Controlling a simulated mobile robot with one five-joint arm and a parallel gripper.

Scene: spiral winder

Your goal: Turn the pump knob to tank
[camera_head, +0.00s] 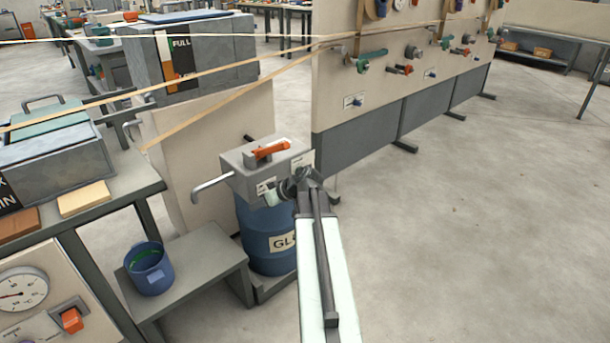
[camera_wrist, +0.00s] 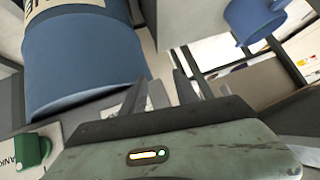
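The pump is a grey box (camera_head: 245,172) with an orange-red lever (camera_head: 270,149) on top and a bent spout at its left, standing on a blue glue drum (camera_head: 268,240). A green knob (camera_wrist: 33,150) shows at the lower left of the wrist view, beside a label (camera_wrist: 12,160) ending in "ANK". In the head view my gripper (camera_head: 285,190) is in front of the pump's face and hides most of what lies between two small white labels. In the wrist view my gripper (camera_wrist: 172,88) is open, with nothing between its fingers. The green knob is off to its side.
A blue bucket (camera_head: 150,270) stands on a low grey bench (camera_head: 205,270) left of the drum; it also shows in the wrist view (camera_wrist: 252,18). Strands cross above the pump. A tall beige panel (camera_head: 335,110) stands behind at right. The floor at right is clear.

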